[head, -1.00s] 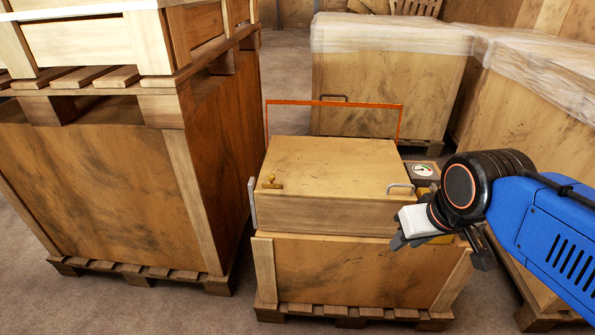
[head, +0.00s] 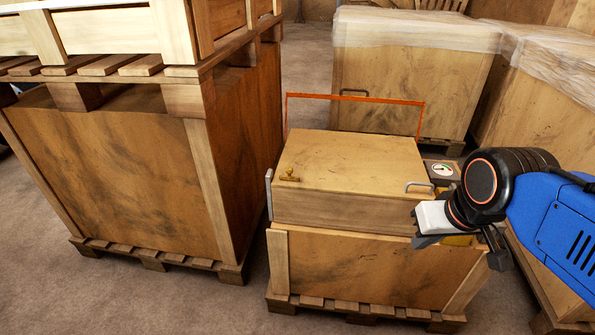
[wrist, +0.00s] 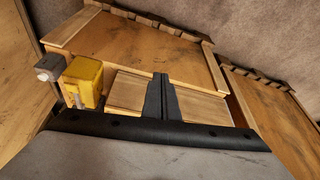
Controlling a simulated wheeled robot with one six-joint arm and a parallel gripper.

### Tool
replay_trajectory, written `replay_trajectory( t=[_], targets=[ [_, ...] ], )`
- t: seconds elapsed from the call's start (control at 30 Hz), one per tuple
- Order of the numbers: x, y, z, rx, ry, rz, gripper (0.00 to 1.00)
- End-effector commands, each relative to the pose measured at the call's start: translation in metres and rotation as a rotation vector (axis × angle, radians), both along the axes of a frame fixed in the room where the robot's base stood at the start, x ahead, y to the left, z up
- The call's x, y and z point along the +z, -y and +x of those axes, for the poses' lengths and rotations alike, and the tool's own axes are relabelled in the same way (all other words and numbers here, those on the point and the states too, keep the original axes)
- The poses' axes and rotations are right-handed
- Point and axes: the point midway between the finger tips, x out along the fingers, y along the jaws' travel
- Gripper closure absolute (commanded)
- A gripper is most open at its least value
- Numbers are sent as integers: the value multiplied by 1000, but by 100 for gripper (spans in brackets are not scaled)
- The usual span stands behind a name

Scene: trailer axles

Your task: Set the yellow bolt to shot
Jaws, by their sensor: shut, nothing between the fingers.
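A yellow block (wrist: 85,80) with a grey knob-like part (wrist: 47,67) beside it shows at the left of the wrist view. In the head view a little yellow (head: 457,240) shows below my gripper, mostly hidden by it. My gripper (head: 455,240) is at the box's right front corner. Its fingers (wrist: 163,95) are shut and empty in the wrist view, apart from the yellow block.
The box stands on a wooden crate (head: 365,268) on a pallet. A grey handle (head: 419,187) and a dial gauge (head: 443,170) are at its right. An orange frame (head: 355,98) rises behind. Large crates stand left (head: 120,190) and behind (head: 410,80). Floor shows between them.

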Motion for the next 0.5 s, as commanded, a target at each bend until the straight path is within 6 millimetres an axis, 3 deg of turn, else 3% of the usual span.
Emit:
replay_trajectory(
  t=[0.5],
  targets=[
    [-14, -46, 32, -296, -323, 346, 100]
  ],
)
